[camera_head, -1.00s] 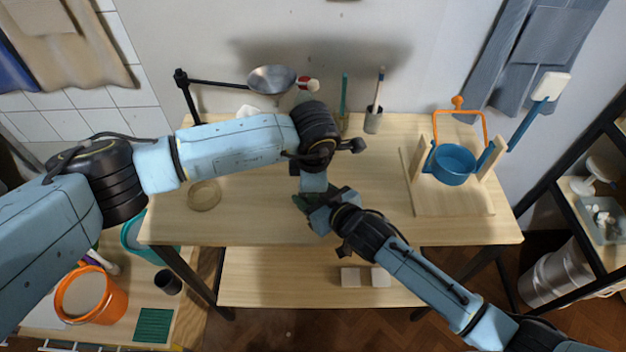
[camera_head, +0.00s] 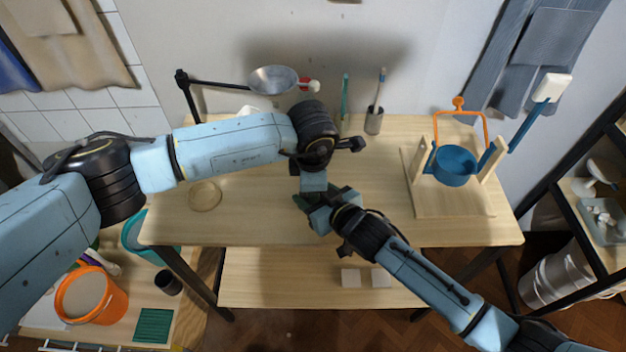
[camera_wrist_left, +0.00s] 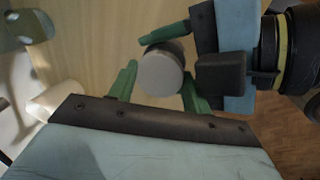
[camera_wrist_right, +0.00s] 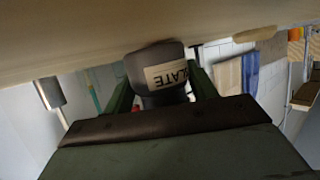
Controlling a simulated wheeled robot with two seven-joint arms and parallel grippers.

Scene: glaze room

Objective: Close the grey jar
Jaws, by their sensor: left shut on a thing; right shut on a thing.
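The grey jar (camera_wrist_right: 150,65) shows in the right wrist view with a pale label whose visible letters read "LATE". My right gripper (camera_head: 325,208) is shut on it, and its green fingers flank the jar in the right wrist view (camera_wrist_right: 160,92). A round light-grey top (camera_wrist_left: 158,74), apparently the jar's lid, shows in the left wrist view. My left gripper (camera_head: 307,198) reaches down from above and is shut on this lid, between its green fingers (camera_wrist_left: 158,85). The right gripper's fingers come in beside it. In the head view the grippers hide jar and lid. Whether the lid is seated is unclear.
A ring-shaped pale item (camera_head: 205,196) lies on the table (camera_head: 250,228) to the left. A metal bowl (camera_head: 274,80) on a black arm and a brush cup (camera_head: 374,122) stand behind. A wooden stand with a blue pot (camera_head: 455,168) is right. The table between is clear.

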